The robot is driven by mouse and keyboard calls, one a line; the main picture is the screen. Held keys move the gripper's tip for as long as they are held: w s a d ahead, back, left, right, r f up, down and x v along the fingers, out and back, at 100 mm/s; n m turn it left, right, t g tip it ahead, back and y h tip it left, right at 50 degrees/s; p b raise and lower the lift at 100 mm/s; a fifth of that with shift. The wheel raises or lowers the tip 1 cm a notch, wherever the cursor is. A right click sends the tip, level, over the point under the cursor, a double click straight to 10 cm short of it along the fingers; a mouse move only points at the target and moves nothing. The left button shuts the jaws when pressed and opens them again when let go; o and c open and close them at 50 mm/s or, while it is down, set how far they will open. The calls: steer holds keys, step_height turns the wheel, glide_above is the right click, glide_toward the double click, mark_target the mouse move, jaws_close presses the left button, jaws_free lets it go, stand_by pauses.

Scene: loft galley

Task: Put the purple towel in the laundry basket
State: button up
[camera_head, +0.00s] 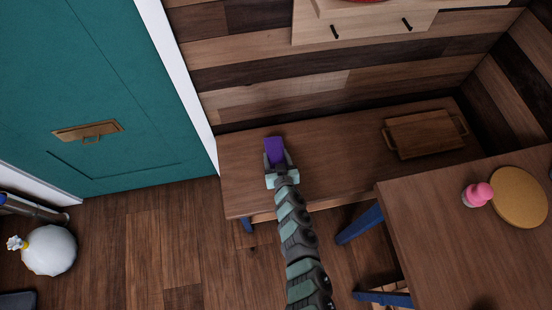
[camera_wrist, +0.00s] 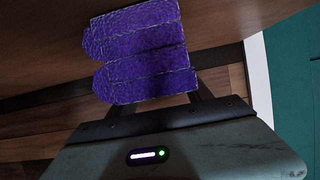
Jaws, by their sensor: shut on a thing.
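The purple towel (camera_head: 275,150) is at the tip of my gripper (camera_head: 275,163), over the left part of the wooden bench along the wall. In the wrist view the folded purple towel (camera_wrist: 140,50) sits between the fingers of my gripper (camera_wrist: 155,95). My gripper is shut on it. I cannot tell whether the towel touches the bench top. No laundry basket can be made out in either view.
The wooden bench (camera_head: 330,140) holds a wooden tray (camera_head: 425,133) at its right. A table (camera_head: 430,230) at the lower right bears a pink item (camera_head: 478,194) and a round board (camera_head: 519,197). A white round object (camera_head: 48,250) stands on the floor by the teal door (camera_head: 100,90).

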steer(key=shift+w, duration=0.1)
steer(key=shift+f, duration=0.15)
steer(key=o, duration=1.5)
